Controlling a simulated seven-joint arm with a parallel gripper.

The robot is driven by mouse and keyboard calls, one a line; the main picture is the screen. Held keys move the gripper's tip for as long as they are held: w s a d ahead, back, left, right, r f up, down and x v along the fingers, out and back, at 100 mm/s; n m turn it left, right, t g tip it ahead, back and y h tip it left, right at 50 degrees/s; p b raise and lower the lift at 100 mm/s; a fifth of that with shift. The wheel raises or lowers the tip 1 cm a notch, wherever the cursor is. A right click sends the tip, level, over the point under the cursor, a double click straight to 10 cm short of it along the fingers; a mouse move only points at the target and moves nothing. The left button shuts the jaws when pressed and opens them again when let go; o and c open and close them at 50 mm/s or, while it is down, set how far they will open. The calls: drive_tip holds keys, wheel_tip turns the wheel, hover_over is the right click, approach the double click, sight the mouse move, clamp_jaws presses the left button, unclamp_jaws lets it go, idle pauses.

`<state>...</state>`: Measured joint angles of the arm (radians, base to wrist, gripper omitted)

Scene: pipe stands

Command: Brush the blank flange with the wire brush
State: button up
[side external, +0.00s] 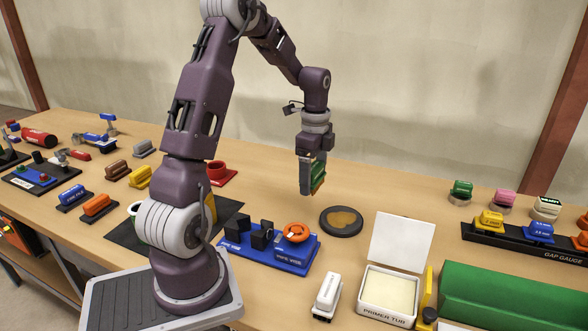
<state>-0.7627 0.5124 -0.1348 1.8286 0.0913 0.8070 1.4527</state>
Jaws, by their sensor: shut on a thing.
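My gripper (311,184) hangs pointing down above the bench, left of and above the blank flange. It is shut on a green thing with an orange-yellow edge, which looks like the wire brush (320,172). The fingers hide part of it, and its bristles cannot be made out. The blank flange (341,221) is a flat dark disc with a brown, rusty-looking patch on its top. It lies flat on the bench. The held brush is apart from it, in the air.
A blue pipe vise (270,252) with an orange wheel stands just left of the flange. A primer tub (388,292) with a raised lid and a white-topped tool (327,297) stand in front. A gap gauge rack (520,241) is at right.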

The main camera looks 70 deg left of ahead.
sight(360, 219)
drive_tip(key=shift+w+d+f, duration=0.3)
drive_tip(key=shift+d+f, duration=0.25)
drive_tip(key=shift+f, duration=0.75)
drive_tip(key=shift+w+d+f, duration=0.25)
drive_tip(key=shift+d+f, duration=0.3)
drive_tip(key=shift+f, duration=0.8)
drive_tip(key=shift+w+d+f, duration=0.3)
drive_tip(key=shift+d+f, duration=0.25)
drive_tip(key=shift+f, duration=0.75)
drive_tip(key=shift+w+d+f, duration=0.2)
drive_tip(key=shift+w, duration=0.05)
drive_tip(key=shift+c, duration=0.6)
drive_tip(key=shift+w+d, duration=2.9)
drive_tip(key=shift+w, duration=0.35)
drive_tip(key=shift+w+a, duration=0.25)
drive_tip(key=shift+a, duration=0.35)
drive_tip(key=shift+s+a, duration=3.2)
drive_tip(key=shift+w+a, duration=0.5)
drive_tip(key=shift+w, duration=0.1)
drive_tip(key=shift+w+d, duration=3.25)
drive_tip(key=shift+d, duration=0.05)
wheel_tip(360, 219, up, 8)
drive_tip(key=shift+r, duration=0.1)
